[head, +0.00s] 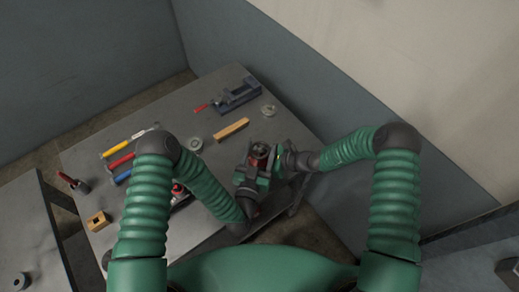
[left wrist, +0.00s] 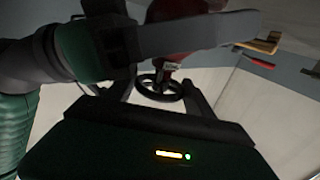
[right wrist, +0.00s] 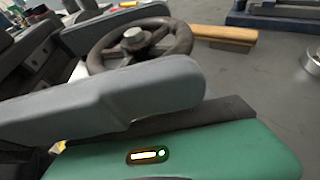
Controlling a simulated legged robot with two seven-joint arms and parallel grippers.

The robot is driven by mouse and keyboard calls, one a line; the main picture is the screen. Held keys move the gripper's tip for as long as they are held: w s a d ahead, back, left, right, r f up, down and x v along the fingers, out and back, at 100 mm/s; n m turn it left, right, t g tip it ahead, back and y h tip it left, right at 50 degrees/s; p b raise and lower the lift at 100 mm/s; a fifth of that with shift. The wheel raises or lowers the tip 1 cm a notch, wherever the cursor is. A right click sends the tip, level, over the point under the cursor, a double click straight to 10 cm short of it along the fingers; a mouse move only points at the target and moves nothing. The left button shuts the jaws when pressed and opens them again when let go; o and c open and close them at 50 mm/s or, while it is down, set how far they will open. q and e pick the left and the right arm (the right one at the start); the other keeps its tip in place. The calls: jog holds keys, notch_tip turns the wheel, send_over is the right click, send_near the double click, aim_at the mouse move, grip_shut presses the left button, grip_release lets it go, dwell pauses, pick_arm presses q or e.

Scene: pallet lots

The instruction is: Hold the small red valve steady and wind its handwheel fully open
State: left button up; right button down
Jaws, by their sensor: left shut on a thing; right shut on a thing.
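The small red valve (head: 259,150) is held up over the table's near right side, its dark round handwheel facing up. My left gripper (head: 250,178) is shut on the red valve body, which shows between its fingers in the left wrist view (left wrist: 182,14). My right gripper (head: 276,161) comes from the right and is shut on the handwheel (right wrist: 135,42). One grey finger crosses in front of the wheel's near rim in the right wrist view, so the exact contact is hidden. The wheel also shows in the left wrist view (left wrist: 160,88).
The grey table (head: 215,105) holds a blue vise (head: 238,95), a wooden bar (head: 231,129), metal rings, several coloured-handled tools and a wooden block (head: 98,221). Another red object (head: 178,190) is partly hidden by my left arm. The table middle is fairly clear. Walls stand behind.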

pick_arm(q)
jog(key=shift+s+d+n+y, duration=0.2)
jog(key=shift+d+n+y, duration=0.25)
jog(key=shift+y, duration=0.25)
jog(key=shift+n, duration=0.25)
jog(key=o, duration=1.3)
jog(key=shift+c, duration=0.2)
jog(key=shift+o, duration=0.5)
jog(key=shift+a+y, duration=0.2)
jog(key=shift+y, duration=0.1)
jog(key=shift+a, duration=0.1)
